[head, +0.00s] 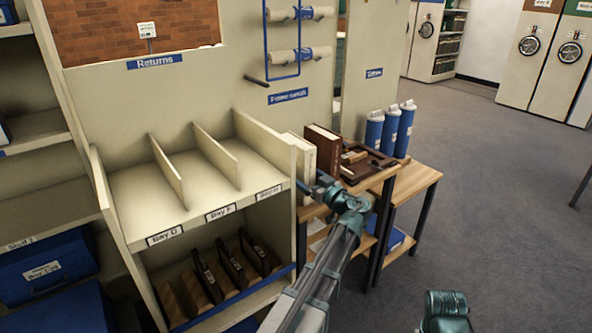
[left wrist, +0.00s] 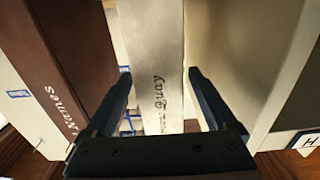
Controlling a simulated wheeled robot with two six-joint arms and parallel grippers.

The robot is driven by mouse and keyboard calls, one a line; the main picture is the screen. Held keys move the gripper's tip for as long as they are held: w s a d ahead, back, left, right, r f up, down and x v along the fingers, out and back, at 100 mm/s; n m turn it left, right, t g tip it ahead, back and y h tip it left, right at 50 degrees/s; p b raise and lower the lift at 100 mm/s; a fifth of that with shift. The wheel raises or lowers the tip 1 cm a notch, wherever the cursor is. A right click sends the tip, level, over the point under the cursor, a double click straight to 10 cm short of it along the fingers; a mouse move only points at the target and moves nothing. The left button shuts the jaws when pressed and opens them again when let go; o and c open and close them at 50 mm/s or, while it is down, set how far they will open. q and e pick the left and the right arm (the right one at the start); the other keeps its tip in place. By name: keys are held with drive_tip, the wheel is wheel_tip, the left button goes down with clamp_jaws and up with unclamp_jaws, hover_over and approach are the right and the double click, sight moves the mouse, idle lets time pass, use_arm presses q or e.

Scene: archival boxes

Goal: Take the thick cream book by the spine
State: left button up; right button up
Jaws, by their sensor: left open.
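The thick cream book (head: 303,157) stands upright on the wooden table beside the returns unit. In the left wrist view its pale spine (left wrist: 157,45) faces me, with dark lettering that reads partly "Quay". My left gripper (head: 322,188) is at the books in the head view. In the left wrist view the open left gripper (left wrist: 159,73) has one finger on each side of the spine, with gaps still showing. The lower spine is hidden behind the gripper body. My right gripper is not seen; only a teal part of my arm shows at the bottom right.
A dark brown book (head: 321,150) stands beside the cream book, to its left in the left wrist view (left wrist: 75,50). The returns unit's side panel (left wrist: 255,60) is close on the other side.

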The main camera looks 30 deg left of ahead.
use_arm(q)
drive_tip(key=shift+x, duration=1.2)
clamp_jaws()
